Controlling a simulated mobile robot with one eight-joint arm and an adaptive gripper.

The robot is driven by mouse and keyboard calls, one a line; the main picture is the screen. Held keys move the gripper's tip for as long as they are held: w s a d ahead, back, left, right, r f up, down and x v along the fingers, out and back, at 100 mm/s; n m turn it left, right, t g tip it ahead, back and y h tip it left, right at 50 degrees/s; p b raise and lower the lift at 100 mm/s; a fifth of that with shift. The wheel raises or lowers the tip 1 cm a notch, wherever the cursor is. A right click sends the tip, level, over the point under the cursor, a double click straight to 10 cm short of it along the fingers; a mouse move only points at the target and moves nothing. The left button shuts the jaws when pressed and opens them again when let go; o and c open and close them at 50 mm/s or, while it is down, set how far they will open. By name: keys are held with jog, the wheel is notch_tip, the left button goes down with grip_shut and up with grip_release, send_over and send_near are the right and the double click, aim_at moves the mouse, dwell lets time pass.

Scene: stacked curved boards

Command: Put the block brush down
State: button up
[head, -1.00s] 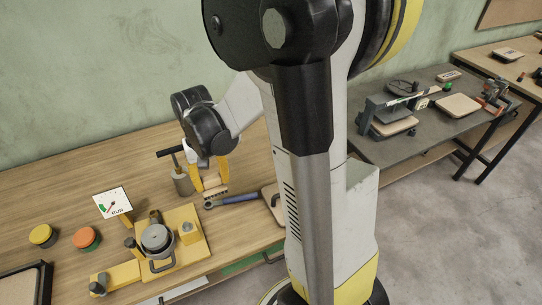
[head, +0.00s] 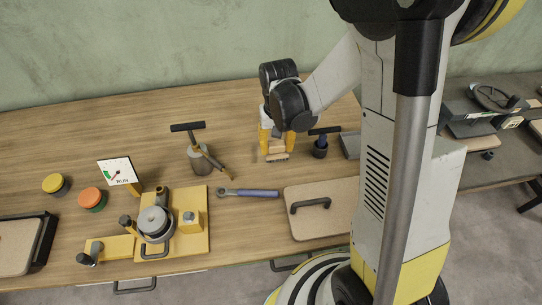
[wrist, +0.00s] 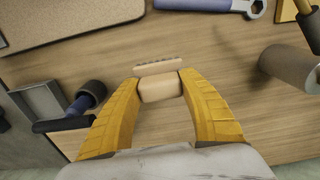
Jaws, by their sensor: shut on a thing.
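The block brush (head: 277,150) is a small pale wooden block with a strip of bristles. My gripper (head: 277,145) is shut on it, with its yellow fingers on either side. In the wrist view the brush (wrist: 159,87) sits between the fingertips of my gripper (wrist: 160,92), with the bristle strip on its far side. It is over the wooden workbench (head: 240,120); whether it touches the top I cannot tell.
A blue-handled wrench (head: 248,193) and a board with a black handle (head: 335,218) lie nearer the front. A grey pump-like cylinder (head: 199,163) stands left, and a dark T-handled tool (head: 320,148) stands close on the right. Bare wood lies between the cylinder and the brush.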

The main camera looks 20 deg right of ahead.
aim_at(269, 147)
jog(key=shift+w+a+f, duration=0.4)
jog(key=shift+w+f, duration=0.05)
jog(key=shift+w, duration=0.1)
jog(key=shift+w+a+f, duration=0.35)
jog(key=shift+w+f, duration=0.1)
jog(key=shift+w, duration=0.1)
jog(key=shift+d+f+b, duration=0.1)
jog(key=shift+f+b, duration=0.75)
jog(key=shift+f, duration=1.05)
jog(key=shift+f, duration=0.2)
jog(key=o, duration=1.3)
jog(key=shift+r, duration=0.15)
